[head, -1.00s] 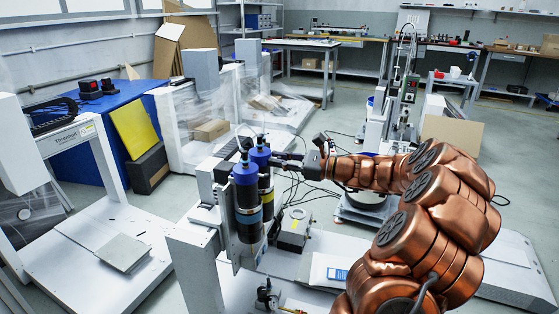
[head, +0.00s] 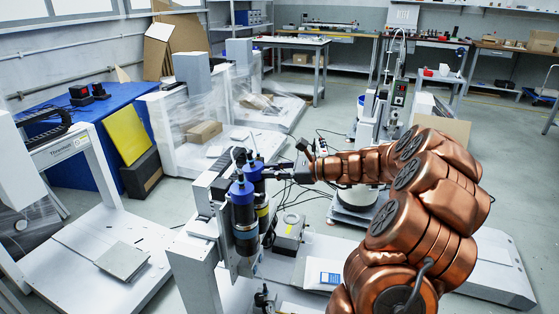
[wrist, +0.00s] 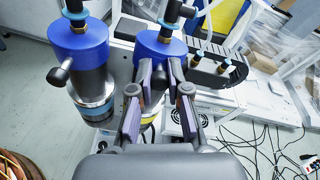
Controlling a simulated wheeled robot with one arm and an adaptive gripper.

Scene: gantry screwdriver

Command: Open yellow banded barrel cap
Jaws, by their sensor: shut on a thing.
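Two upright black barrels with blue caps stand side by side on a grey mount. The farther one, the yellow banded barrel (head: 263,213), carries its blue cap (head: 253,171) on top. That cap is at the centre of the wrist view (wrist: 160,44). My gripper (head: 283,172) reaches in from the right, at cap height. In the wrist view its fingers (wrist: 162,76) are closed in at the cap's near side, apparently on its side handle.
The nearer barrel (head: 245,237) has its own blue cap (head: 241,191), close beside. Its black side knob (wrist: 60,75) sticks out left of my fingers. A black cable chain (wrist: 215,72) lies behind the caps. A small grey box (head: 288,237) and loose cables lie right of the barrels.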

